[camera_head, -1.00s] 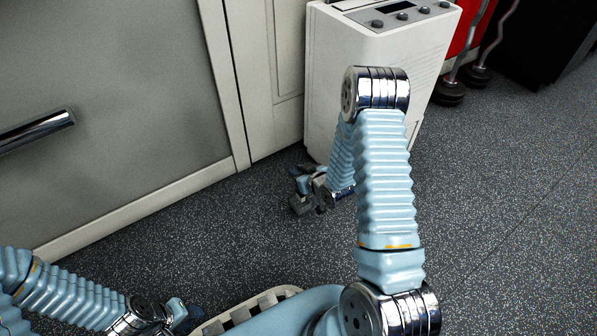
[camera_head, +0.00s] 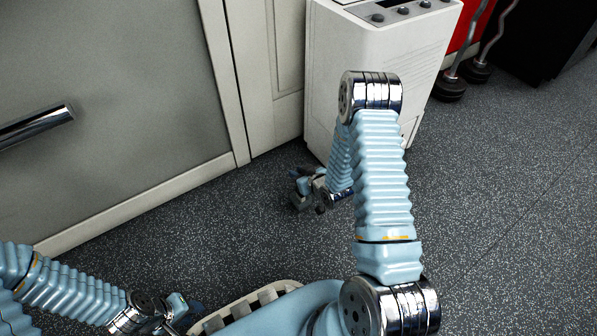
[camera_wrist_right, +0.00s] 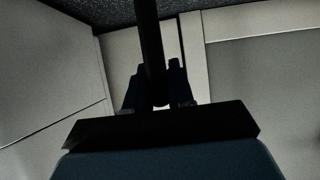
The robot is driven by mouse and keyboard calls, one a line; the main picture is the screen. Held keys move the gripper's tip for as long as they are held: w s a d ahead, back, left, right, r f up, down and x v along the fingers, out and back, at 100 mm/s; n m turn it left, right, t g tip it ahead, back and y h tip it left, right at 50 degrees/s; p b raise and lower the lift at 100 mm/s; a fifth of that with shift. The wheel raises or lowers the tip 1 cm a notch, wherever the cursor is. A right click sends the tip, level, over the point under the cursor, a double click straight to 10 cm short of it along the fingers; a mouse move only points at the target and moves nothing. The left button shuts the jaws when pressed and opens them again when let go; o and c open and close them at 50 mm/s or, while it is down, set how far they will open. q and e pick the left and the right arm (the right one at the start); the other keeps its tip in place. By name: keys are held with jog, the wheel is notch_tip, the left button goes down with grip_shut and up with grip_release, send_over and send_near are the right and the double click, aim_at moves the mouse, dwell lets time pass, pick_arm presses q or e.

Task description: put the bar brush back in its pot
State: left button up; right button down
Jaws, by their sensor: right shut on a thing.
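My right gripper (camera_head: 303,190) is low over the dark floor, in front of the white cabinet-like unit. In the right wrist view its dark fingers (camera_wrist_right: 158,102) are shut on a dark, slim rod, which I take to be the bar brush (camera_wrist_right: 149,40). The rod runs from between the fingers up to the top edge of that view. The brush's bristle end cannot be made out. In the head view the brush cannot be told apart from the gripper. My left gripper (camera_head: 185,309) is at the bottom left, partly hidden, and its jaws cannot be read. No pot can be made out.
A white unit (camera_head: 365,80) with knobs on top stands behind my right arm. A grey door panel (camera_head: 110,90) with a metal handle (camera_head: 37,127) fills the left. Weights on bars (camera_head: 450,86) stand at the back right. The speckled floor (camera_head: 510,210) is clear at right.

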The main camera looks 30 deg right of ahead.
jog(key=shift+f, duration=1.25)
jog(key=c, duration=0.9)
grip_release()
jog(key=shift+f, duration=0.1)
